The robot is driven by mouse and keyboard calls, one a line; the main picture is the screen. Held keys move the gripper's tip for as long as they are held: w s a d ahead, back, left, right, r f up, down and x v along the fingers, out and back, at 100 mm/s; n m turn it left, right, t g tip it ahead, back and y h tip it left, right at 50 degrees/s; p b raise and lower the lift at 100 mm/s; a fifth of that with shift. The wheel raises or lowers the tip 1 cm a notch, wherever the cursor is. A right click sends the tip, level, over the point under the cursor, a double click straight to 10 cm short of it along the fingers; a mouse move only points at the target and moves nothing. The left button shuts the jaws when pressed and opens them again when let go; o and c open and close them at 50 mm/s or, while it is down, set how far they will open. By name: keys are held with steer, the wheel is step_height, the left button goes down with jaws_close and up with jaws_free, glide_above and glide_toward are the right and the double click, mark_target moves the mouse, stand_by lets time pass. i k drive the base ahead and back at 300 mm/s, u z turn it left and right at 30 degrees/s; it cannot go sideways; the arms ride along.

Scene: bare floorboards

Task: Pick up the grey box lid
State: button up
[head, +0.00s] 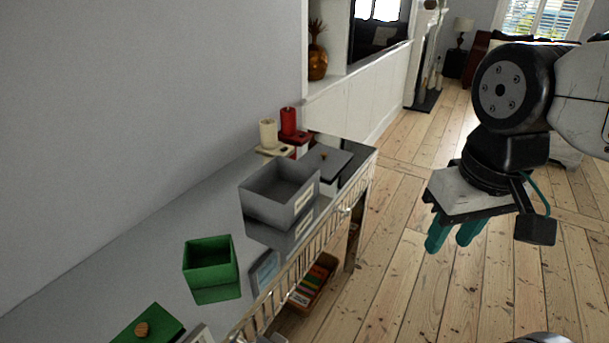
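The grey box lid (332,161) is a flat dark grey panel with a small brown knob. It lies near the far right end of the long sideboard, just behind the open grey box (262,205). The box's near wall hides nothing of the knob, but it may cover a little of the lid's left edge. My gripper (453,236) hangs over the floor to the right of the sideboard, well apart from the lid. Its two teal fingers point down with a gap between them and hold nothing.
A green box (211,268) and a green lid with a knob (150,328) are on the near part of the sideboard (130,270). The floor right of the sideboard is open.

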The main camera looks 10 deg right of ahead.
mark_target(330, 160)
steer(key=u, duration=0.5)
steer(key=k, duration=1.2)
steer(key=z, duration=0.15)
steer(key=i, duration=0.5)
steer(key=z, duration=1)
steer(key=i, duration=1.3)
steer(key=u, duration=0.85)
steer(key=i, duration=0.7)
steer(key=u, duration=0.7)
